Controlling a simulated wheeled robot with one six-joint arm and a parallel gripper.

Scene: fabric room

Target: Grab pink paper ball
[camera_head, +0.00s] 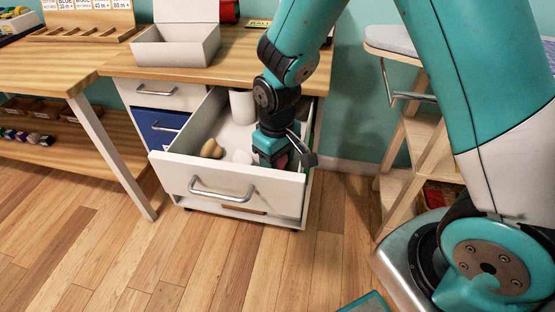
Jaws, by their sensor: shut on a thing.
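My gripper (276,158) reaches down into the open white drawer (232,180), near its front right corner. It is shut on a small dark pink thing (282,161), which looks like the pink paper ball. My gripper's fingers and the drawer front hide most of it. A white rounded thing (242,157) lies in the drawer just left of my gripper. A tan lumpy thing (211,149) lies farther left. A white cylinder (242,106) stands at the back of the drawer.
The drawer's sides and front wall surround my gripper closely. A wooden desk (240,70) with an open white box (176,46) is above and behind. A stool-like wooden stand (405,150) is at the right.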

